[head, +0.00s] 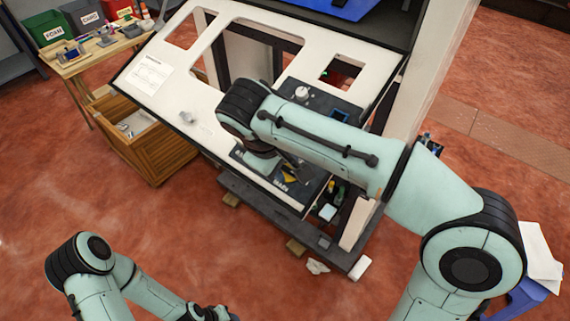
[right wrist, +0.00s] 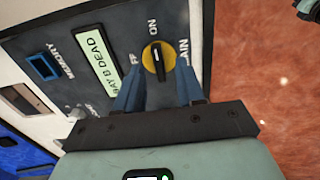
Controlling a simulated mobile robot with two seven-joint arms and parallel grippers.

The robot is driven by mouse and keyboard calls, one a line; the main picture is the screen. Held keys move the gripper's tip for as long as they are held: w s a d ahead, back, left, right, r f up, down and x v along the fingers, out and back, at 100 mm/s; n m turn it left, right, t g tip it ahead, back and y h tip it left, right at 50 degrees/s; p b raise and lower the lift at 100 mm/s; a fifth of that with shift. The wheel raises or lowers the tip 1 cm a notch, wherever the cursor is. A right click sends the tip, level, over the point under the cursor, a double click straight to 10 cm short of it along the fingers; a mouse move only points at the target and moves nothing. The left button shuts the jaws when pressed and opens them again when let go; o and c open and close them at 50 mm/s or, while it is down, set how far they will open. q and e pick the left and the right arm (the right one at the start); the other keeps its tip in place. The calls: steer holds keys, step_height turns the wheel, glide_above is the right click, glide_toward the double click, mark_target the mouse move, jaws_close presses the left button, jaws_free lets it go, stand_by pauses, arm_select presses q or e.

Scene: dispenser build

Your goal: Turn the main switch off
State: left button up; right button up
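The main switch (right wrist: 158,57) is a yellow disc with a dark bar handle on a dark panel (right wrist: 100,28). In the right wrist view its handle lines up with the ON label above it. A label at its left is partly hidden by a finger, and MAIN is at its right. My right gripper (right wrist: 159,75) is open, its two fingers apart on either side of the switch's lower part; contact cannot be told. In the head view my arm covers much of the panel.
A wooden crate (head: 155,150) and a workbench (head: 100,50) stand left. The red floor in front is mostly clear.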

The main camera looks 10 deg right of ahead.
steer(key=shift+x, duration=0.9)
jaws_close()
steer(key=shift+n, duration=0.4)
steer(key=n, duration=0.3)
steer(key=shift+r+n, duration=0.1)
steer(key=shift+n, duration=0.3)
steer(key=n, duration=1.3)
steer(key=shift+n, duration=0.3)
